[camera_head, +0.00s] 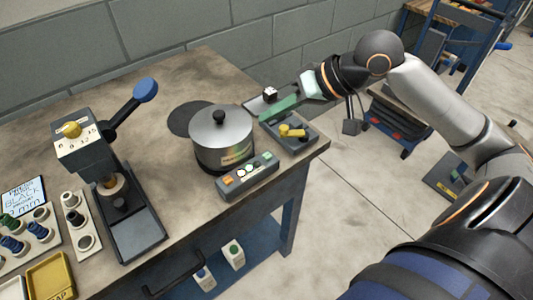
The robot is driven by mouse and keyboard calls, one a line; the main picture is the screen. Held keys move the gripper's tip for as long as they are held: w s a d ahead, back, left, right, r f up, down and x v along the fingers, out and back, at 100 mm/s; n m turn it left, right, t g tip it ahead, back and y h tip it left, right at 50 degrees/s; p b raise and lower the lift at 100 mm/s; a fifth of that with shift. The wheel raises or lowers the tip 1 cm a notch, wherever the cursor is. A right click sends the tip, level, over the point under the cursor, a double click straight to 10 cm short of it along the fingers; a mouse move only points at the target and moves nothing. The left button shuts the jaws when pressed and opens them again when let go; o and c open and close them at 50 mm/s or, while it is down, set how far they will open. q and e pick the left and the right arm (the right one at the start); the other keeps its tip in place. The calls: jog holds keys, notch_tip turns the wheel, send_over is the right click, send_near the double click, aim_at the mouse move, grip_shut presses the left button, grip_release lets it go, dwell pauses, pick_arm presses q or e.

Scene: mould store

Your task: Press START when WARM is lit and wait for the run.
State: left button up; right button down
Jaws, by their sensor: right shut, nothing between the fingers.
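A grey control box (248,178) sits on the bench in front of a lidded steel pot (221,135). Its top carries an orange piece at the left, pale round pieces in the middle and a green piece at the right. Its lettering is too small to read, so I cannot tell which is WARM or START, or whether a lamp is lit. My right gripper (285,106) comes in from the right, shut and empty. It is behind and right of the box, apart from it, near a dark tray. My left gripper is out of view.
The dark tray (302,144) with yellow pieces lies at the bench's right edge. A small white-topped block (270,93) stands behind it. A press with a blue-knobbed lever (145,89) stands left of the pot. Racks of small parts and a yellow tray (50,277) fill the left front.

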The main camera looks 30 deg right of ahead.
aim_at(267, 156)
notch_tip(267, 156, down, 7)
jog(key=b, duration=0.7)
jog(key=shift+r+b, duration=0.15)
jog(key=shift+b, duration=0.15)
jog(key=shift+f, duration=0.35)
jog(key=shift+f+b, duration=0.35)
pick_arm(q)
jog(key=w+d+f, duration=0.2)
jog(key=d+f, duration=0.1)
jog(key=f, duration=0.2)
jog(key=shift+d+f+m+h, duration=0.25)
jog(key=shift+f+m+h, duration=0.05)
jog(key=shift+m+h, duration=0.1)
pick_arm(e)
jog(key=shift+f, duration=0.35)
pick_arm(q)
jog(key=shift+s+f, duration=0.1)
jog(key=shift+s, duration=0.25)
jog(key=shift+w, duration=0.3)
pick_arm(e)
jog(key=shift+f, duration=0.2)
